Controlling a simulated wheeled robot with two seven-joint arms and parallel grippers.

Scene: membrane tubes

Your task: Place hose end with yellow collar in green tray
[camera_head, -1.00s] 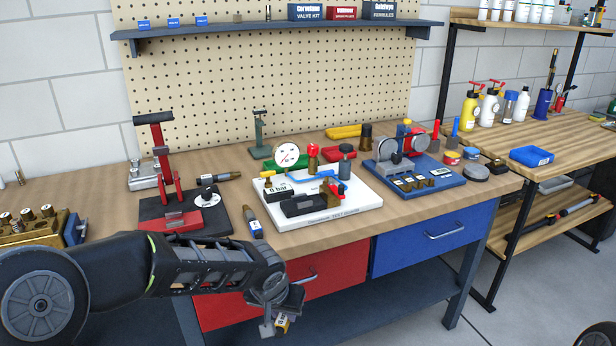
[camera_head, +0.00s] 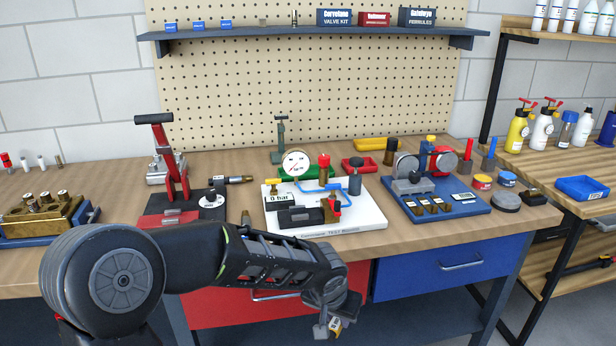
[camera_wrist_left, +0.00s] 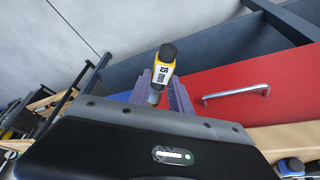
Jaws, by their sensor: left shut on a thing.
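My left gripper (camera_head: 333,318) hangs in front of the workbench, below its top edge, by the red drawer. It is shut on the hose end with yellow collar (camera_head: 335,326). In the left wrist view this hose end (camera_wrist_left: 161,66) sticks out between the fingers, with a black tip, yellow collar and white "15 mm" label. The green tray (camera_head: 314,172) lies on the bench behind the white test board, partly hidden by the gauge. My right gripper is not in view.
The white test board (camera_head: 350,217) with gauge and valves stands before the green tray. A red tray (camera_head: 366,168) and yellow tray (camera_head: 375,144) lie beyond. A red press (camera_head: 172,170) stands left, a blue fixture board (camera_head: 460,205) right. Another hose end (camera_head: 232,180) lies by the press.

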